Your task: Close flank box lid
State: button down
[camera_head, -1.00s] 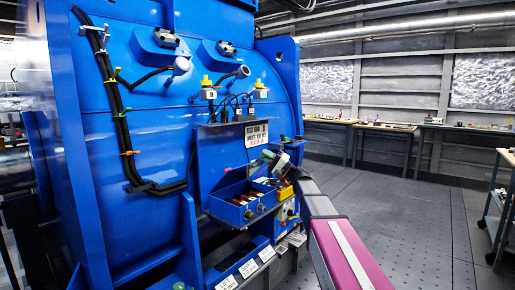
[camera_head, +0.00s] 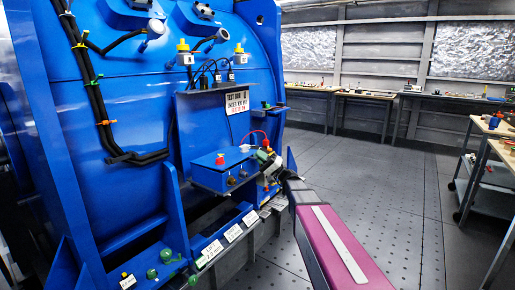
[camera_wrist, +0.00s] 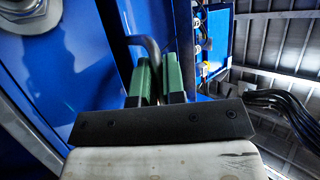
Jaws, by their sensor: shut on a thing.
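The flank box (camera_head: 213,182) is a blue box on the side of the blue machine, with dark knobs on its front. A blue lid (camera_head: 208,161) with a small dark knob lies across its top in the head view and hides the inside. I cannot tell whether it is fully seated. My gripper (camera_head: 266,158) is at the right end of the box. In the wrist view the green fingers (camera_wrist: 158,82) are shut around a dark curved handle-like bar (camera_wrist: 146,48). Whether that bar belongs to the lid is not clear.
A red cable (camera_head: 259,135) arches by my gripper. The perforated floor (camera_head: 390,200) on the right is clear; a cart (camera_head: 490,170) stands at far right.

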jog(key=shift+f, duration=1.05)
jog(key=shift+s+f, duration=0.1)
jog(key=c, duration=1.2)
grip_release()
jog(key=shift+d, duration=0.1)
jog(key=shift+c, duration=0.2)
jog(key=shift+d, duration=0.1)
jog(key=v, duration=1)
jog(key=shift+d+f, duration=0.2)
jog(key=shift+f, duration=0.05)
jog(key=shift+a, duration=0.1)
